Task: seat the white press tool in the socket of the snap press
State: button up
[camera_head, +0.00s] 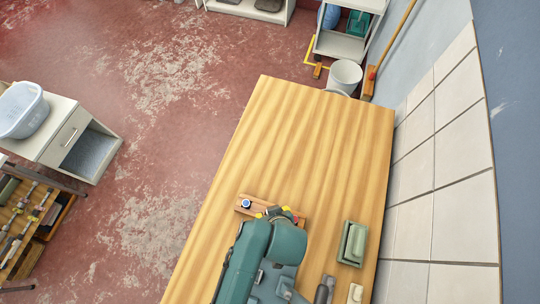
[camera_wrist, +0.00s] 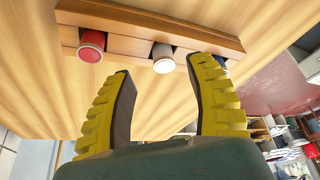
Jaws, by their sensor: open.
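The white press tool (camera_wrist: 163,60) sits in a wooden rack (camera_wrist: 120,42) in the wrist view, its pale round end towards me. My gripper (camera_wrist: 160,68) is open, with its yellow, dark-padded fingers spread to either side of the white tool's end. I cannot tell whether the tool is between the fingertips or just beyond them. In the head view my arm hides the white tool and most of the rack (camera_head: 243,209). I cannot clearly make out the snap press or its socket; my arm covers that part of the bench.
A red tool (camera_wrist: 92,44) and a blue tool (camera_wrist: 221,61), partly behind a finger, share the rack.

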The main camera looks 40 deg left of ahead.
jog(key=x, duration=0.4)
jog(key=shift+a, duration=0.3)
jog(key=shift+c, duration=0.3)
grip_shut()
